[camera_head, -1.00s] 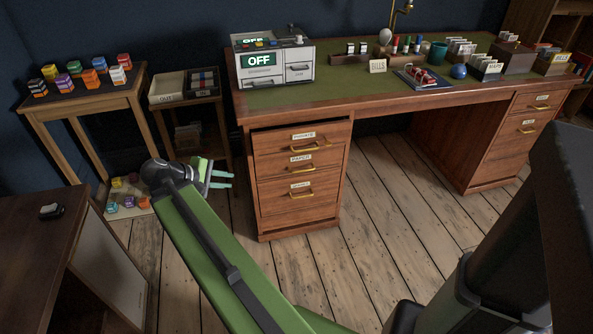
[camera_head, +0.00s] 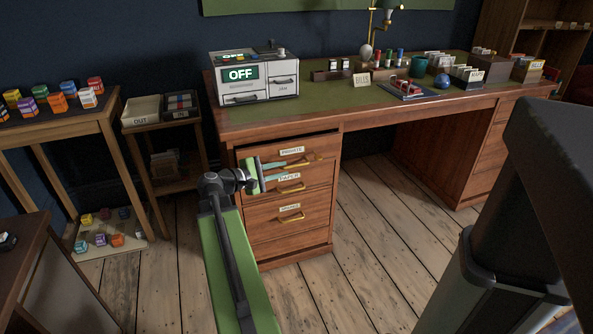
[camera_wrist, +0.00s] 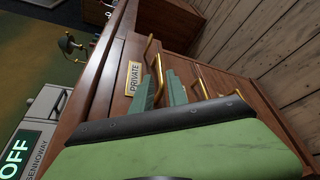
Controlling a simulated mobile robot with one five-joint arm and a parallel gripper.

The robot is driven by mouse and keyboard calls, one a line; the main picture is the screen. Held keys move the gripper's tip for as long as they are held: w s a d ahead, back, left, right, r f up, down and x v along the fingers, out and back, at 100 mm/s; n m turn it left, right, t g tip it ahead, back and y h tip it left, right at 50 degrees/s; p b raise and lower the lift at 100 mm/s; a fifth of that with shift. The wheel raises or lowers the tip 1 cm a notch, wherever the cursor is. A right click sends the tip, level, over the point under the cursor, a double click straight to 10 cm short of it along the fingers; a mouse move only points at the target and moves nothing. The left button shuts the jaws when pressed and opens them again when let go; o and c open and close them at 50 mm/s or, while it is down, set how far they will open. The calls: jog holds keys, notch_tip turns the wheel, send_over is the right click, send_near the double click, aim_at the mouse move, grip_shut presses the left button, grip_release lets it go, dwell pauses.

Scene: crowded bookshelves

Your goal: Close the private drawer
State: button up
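The private drawer (camera_head: 262,158) is the top drawer of the desk's left pedestal, with a PRIVATE label and a brass handle (camera_head: 314,158). Its front seems to stand slightly proud of the desk, with a dark gap above. In the wrist view, the PRIVATE label (camera_wrist: 134,78) and the brass handles show beyond my gripper. My gripper (camera_head: 286,170) is in front of this drawer, beside its handle, with its teal fingers apart and nothing seen between them. Whether the fingertips touch the drawer or handle I cannot tell.
Below are the paper drawer (camera_head: 318,178) and another labelled drawer (camera_head: 268,218), both with brass handles. The desktop (camera_head: 330,108) carries a white OFF machine (camera_head: 262,90) and stationery. A side table (camera_head: 62,129) stands left. Wooden floor (camera_head: 370,250) is clear right of the pedestal.

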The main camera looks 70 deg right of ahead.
aim_at(293, 166)
jog(key=b+x, duration=0.1)
jog(key=x, duration=0.6)
grip_shut()
dwell(1.2)
